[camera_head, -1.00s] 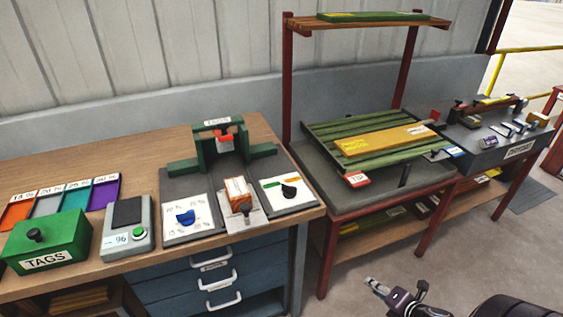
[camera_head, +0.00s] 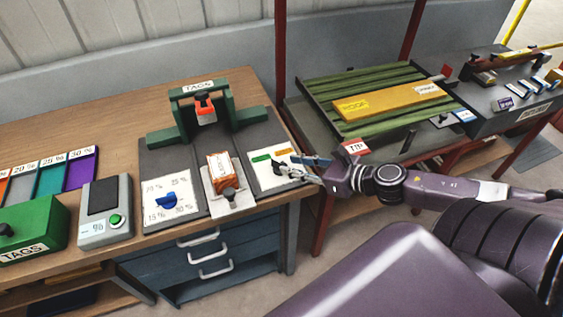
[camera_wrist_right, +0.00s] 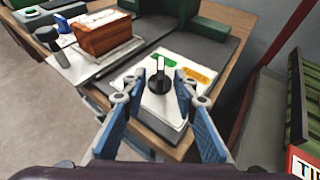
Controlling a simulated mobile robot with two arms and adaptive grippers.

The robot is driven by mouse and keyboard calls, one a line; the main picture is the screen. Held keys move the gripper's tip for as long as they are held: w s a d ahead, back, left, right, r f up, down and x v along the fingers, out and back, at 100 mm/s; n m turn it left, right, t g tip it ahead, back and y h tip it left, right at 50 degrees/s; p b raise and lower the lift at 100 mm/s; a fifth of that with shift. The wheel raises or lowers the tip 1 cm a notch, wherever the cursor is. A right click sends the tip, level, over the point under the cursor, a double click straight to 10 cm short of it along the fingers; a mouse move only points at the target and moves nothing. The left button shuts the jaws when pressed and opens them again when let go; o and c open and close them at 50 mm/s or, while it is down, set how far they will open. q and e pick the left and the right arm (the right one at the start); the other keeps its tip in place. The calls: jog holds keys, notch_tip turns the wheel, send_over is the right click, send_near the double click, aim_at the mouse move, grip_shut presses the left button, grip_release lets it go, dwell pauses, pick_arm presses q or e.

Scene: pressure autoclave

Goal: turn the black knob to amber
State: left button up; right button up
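The black knob (camera_wrist_right: 159,80) sits on a white plate (camera_wrist_right: 130,85) with a green mark (camera_wrist_right: 163,57) and an amber mark (camera_wrist_right: 197,75). In the head view the knob (camera_head: 281,168) is partly covered by my right gripper (camera_head: 290,166), which reaches in from the right. In the wrist view my right gripper (camera_wrist_right: 160,90) is open, with one blue-padded finger on each side of the knob and visible gaps. My left gripper is not in view.
Left of the plate stand an orange-brown block (camera_head: 221,170) on a metal holder and a blue knob (camera_head: 167,203) on a percentage dial. A green frame (camera_head: 203,105) stands behind. A red-posted table with green slats (camera_head: 360,75) is at the right.

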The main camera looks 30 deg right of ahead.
aim_at(283, 163)
jog(key=shift+x, duration=2.4)
grip_shut()
